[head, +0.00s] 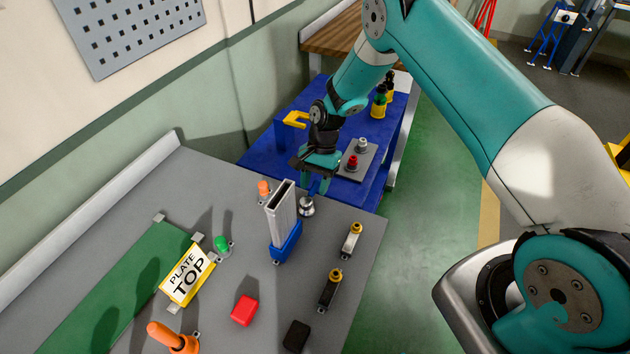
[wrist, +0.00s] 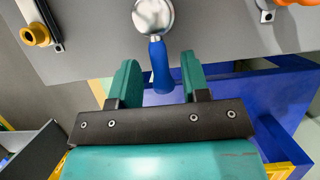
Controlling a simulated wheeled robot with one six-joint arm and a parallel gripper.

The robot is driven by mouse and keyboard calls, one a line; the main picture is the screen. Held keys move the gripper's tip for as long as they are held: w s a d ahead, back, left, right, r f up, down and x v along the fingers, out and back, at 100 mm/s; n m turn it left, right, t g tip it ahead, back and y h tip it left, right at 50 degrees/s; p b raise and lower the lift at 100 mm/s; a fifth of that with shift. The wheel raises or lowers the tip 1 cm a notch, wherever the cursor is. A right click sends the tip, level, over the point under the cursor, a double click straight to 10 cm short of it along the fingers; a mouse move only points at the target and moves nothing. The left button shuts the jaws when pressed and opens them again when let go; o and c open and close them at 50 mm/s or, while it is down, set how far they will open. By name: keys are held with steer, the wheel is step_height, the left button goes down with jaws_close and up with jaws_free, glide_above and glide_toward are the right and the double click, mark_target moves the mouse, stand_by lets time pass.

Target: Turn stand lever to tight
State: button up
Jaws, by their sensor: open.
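The stand lever has a round metal hub (wrist: 153,16) and a blue handle (wrist: 160,66) in the wrist view. The handle points toward my gripper (wrist: 158,76), whose two teal fingers are open on either side of it, with a visible gap at each side. In the head view the hub (head: 306,207) sits on the grey table just right of the blue stand (head: 287,243), which holds an upright grey profile (head: 282,208). My gripper (head: 315,184) reaches down just behind the hub; its fingers largely hide the handle there.
An orange knob (head: 264,188) stands behind the profile. Two yellow-knobbed clamps (head: 351,240) (head: 330,289), a red block (head: 244,310) and a black block (head: 296,336) lie nearer. A blue table (head: 270,155) adjoins behind, bearing a grey plate (head: 371,150) with buttons.

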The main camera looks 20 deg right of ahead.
steer(key=shift+c, duration=0.4)
jaws_close()
